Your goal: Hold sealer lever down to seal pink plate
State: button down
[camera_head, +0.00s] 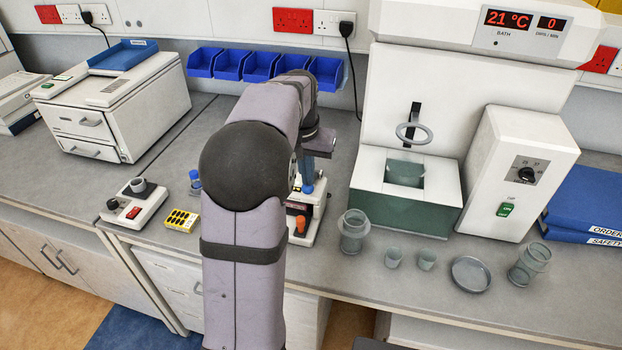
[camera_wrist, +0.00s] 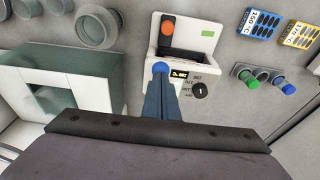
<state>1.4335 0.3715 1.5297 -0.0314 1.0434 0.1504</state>
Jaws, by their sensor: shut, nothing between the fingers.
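The sealer (camera_wrist: 212,65) is a white box with a small display, a black dial and an orange round part (camera_wrist: 167,27) in a dark recess. In the head view the sealer (camera_head: 311,232) is partly hidden behind my arm. The lever's blue round knob (camera_wrist: 161,68) is at the tips of my gripper (camera_wrist: 161,84); it also shows just below my gripper in the head view (camera_head: 307,188). My gripper is shut and empty, pointing down at the knob. Whether it touches the knob, I cannot tell. I see no pink plate in either view.
Glass vessels (camera_head: 353,230) stand to the right, before a water bath (camera_head: 405,190). Green and blue-capped items (camera_wrist: 265,80) lie beside the sealer.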

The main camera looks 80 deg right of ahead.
jog(key=shift+a+f+b, duration=0.2)
jog(key=shift+f+b, duration=0.15)
jog(key=shift+f, duration=0.85)
dwell(4.0)
jog(key=shift+r, duration=0.1)
jog(key=shift+d+r+p, duration=0.1)
jog(key=shift+r+p, duration=0.7)
jog(key=shift+p, duration=0.05)
jog(key=shift+r, duration=0.15)
jog(key=shift+d+r+p, duration=0.15)
jog(key=shift+r+p, duration=0.5)
jog(key=shift+p, duration=0.2)
jog(key=shift+r+p, duration=0.4)
jog(key=shift+p, duration=0.05)
